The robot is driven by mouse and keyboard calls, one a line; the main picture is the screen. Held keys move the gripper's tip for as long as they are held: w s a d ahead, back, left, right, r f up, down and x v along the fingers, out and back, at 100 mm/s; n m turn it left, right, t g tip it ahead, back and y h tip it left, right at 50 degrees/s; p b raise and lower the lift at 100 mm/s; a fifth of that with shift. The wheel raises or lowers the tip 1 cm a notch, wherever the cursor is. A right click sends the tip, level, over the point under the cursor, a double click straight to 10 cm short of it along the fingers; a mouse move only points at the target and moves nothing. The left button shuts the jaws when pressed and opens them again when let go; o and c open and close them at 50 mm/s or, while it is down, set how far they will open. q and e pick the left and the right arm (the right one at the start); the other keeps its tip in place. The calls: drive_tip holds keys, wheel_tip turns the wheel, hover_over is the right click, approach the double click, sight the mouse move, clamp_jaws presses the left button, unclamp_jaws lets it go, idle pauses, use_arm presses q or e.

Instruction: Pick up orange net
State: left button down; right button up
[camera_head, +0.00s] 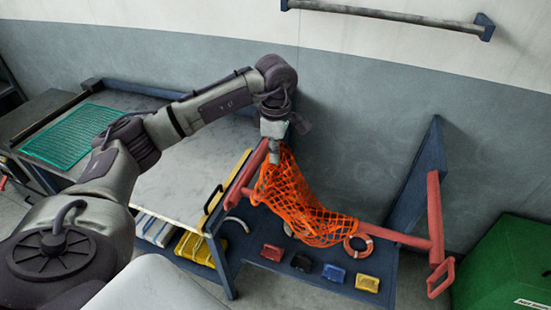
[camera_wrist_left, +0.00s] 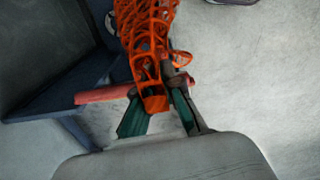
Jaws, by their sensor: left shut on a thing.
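The orange net (camera_head: 296,205) hangs draped along a red rail (camera_head: 395,236) in the head view, its upper left end gathered high. My left gripper (camera_head: 273,150) is at that upper end, pointing down, shut on the net. In the left wrist view the net (camera_wrist_left: 150,35) runs away from between the fingertips of my left gripper (camera_wrist_left: 160,100). A red bar (camera_wrist_left: 98,97) shows behind the fingers there. My right gripper is not in view.
A workbench (camera_head: 185,185) with a green mat (camera_head: 72,136) stands at left. Below the net, a blue shelf holds red (camera_head: 272,252), black, blue (camera_head: 333,273) and yellow (camera_head: 367,283) items. An orange ring (camera_head: 358,246) hangs near the rail. A green bin (camera_head: 505,265) stands at right.

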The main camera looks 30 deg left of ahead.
use_arm(q)
wheel_tip(320, 180, up, 8)
drive_tip(key=shift+f, duration=0.15)
